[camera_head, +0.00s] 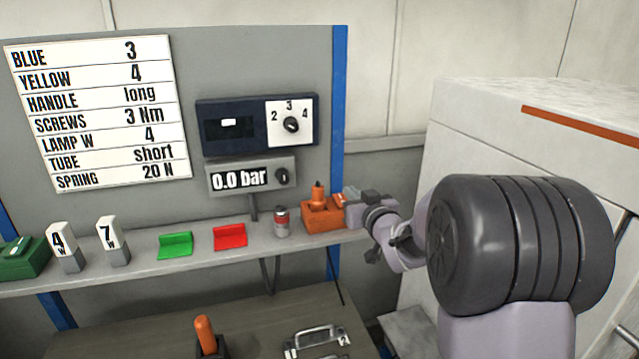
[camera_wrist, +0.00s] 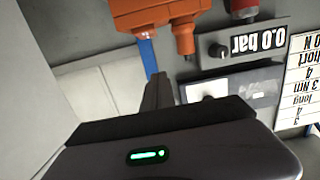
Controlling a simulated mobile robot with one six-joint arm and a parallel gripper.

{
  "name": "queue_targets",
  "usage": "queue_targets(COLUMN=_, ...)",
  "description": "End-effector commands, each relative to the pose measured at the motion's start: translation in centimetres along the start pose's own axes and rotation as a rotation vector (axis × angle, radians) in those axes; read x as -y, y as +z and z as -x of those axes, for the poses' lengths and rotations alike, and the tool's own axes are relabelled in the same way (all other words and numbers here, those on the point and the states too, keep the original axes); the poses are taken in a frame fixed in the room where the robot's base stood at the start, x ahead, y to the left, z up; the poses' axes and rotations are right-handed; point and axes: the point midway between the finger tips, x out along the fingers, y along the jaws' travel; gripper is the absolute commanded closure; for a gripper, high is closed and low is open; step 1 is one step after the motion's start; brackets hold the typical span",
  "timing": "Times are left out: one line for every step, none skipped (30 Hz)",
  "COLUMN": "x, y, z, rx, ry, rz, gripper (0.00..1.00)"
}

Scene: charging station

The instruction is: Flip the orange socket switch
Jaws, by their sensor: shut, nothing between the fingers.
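The orange socket (camera_head: 318,218) stands at the right end of the shelf, with an upright orange plug-like piece (camera_head: 318,193) on its left part. My gripper (camera_head: 350,196) is shut and empty at the right side of the socket, very close to its raised right part; I cannot tell whether it touches. The switch itself is not clear, as my gripper is close in front of that side. In the wrist view, which is upside down, the socket (camera_wrist: 150,12) shows at the top, beyond my dark shut fingers (camera_wrist: 158,80).
The shelf (camera_head: 200,243) also holds a small red-and-grey can (camera_head: 281,222), a red holder (camera_head: 230,237) and a green holder (camera_head: 175,245). A gauge reading 0.0 bar (camera_head: 250,176) hangs above. A white cabinet (camera_head: 480,110) stands at right behind my arm.

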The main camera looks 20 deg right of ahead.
Motion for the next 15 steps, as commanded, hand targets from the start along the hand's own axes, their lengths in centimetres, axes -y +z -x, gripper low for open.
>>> queue_targets(x=0.0, y=0.1, z=0.0, rx=0.000, ry=0.000, rz=0.000, gripper=1.00)
queue_targets(x=0.0, y=0.1, z=0.0, rx=0.000, ry=0.000, rz=0.000, gripper=1.00)
queue_targets(x=0.0, y=0.1, z=0.0, rx=0.001, ry=0.001, rz=0.000, gripper=1.00)
queue_targets(x=0.0, y=0.1, z=0.0, rx=0.001, ry=0.001, rz=0.000, gripper=1.00)
queue_targets(x=0.0, y=0.1, z=0.0, rx=0.001, ry=0.001, rz=0.000, gripper=1.00)
queue_targets(x=0.0, y=0.1, z=-0.2, rx=0.001, ry=0.001, rz=0.000, gripper=1.00)
queue_targets(x=0.0, y=0.1, z=-0.4, rx=0.001, ry=0.001, rz=0.000, gripper=1.00)
queue_targets(x=0.0, y=0.1, z=-0.7, rx=0.002, ry=0.001, rz=0.000, gripper=1.00)
queue_targets(x=0.0, y=0.0, z=-1.2, rx=0.001, ry=0.000, rz=0.001, gripper=1.00)
queue_targets(x=0.0, y=0.1, z=-1.7, rx=0.001, ry=0.000, rz=0.001, gripper=1.00)
queue_targets(x=0.0, y=0.1, z=-2.3, rx=0.001, ry=0.000, rz=0.001, gripper=1.00)
queue_targets(x=0.1, y=0.1, z=-3.2, rx=0.001, ry=0.000, rz=0.001, gripper=1.00)
queue_targets(x=0.1, y=0.1, z=-3.8, rx=0.001, ry=-0.001, rz=0.001, gripper=1.00)
queue_targets(x=0.1, y=0.1, z=-4.5, rx=0.002, ry=0.000, rz=0.001, gripper=1.00)
queue_targets(x=0.1, y=0.1, z=-5.4, rx=0.001, ry=0.000, rz=0.001, gripper=1.00)
